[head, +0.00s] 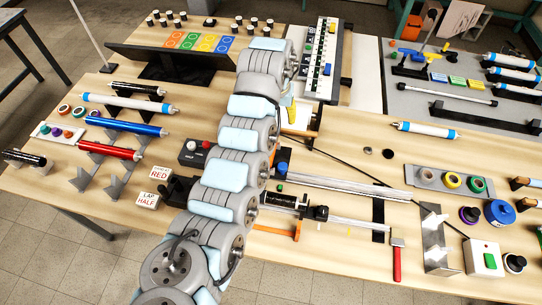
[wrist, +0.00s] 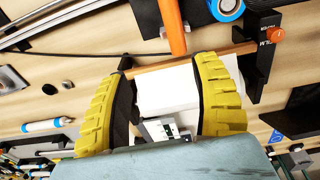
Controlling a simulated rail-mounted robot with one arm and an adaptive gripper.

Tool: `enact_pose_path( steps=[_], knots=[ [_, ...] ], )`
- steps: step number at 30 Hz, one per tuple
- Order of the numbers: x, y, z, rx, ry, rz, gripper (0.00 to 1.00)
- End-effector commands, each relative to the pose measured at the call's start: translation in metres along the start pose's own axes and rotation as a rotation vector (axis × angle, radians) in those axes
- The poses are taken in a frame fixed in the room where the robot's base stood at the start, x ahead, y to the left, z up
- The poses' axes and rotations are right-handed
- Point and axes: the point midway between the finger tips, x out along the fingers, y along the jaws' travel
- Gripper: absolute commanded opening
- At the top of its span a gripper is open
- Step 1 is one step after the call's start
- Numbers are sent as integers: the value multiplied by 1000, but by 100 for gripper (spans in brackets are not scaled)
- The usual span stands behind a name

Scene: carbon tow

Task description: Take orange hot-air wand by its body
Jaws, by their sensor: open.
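My gripper (wrist: 172,62) is open, its two yellow fingers spread on either side of a white sheet or block (wrist: 180,90). It appears to hold nothing. An orange cylinder (wrist: 172,25), which looks like the hot-air wand's body, shows at the top of the wrist view, beyond the fingertips and roughly in line with the gap between them. Its upper end is cut off by the frame. In the head view one yellow finger of my gripper (head: 289,112) shows beside my arm. The wand is not clearly seen there and my arm may hide it.
A wooden bar (wrist: 195,56) crosses in front of the fingertips, with a black bracket labelled FILM (wrist: 262,45) at its right. A blue roll (wrist: 228,8) lies close to the orange cylinder. An L-shaped orange piece (head: 278,231) lies near the bench's front. Bare wood (head: 345,235) is limited.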

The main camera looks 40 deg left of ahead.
Motion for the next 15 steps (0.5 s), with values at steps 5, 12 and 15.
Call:
enact_pose_path(
  steps=[5,12,15],
  knots=[
    [-9,-19,20,-10,-83,-30,64],
    [17,-20,27,-11,-99,-31,64],
    [32,-22,28,-12,-100,-32,64]
  ],
)
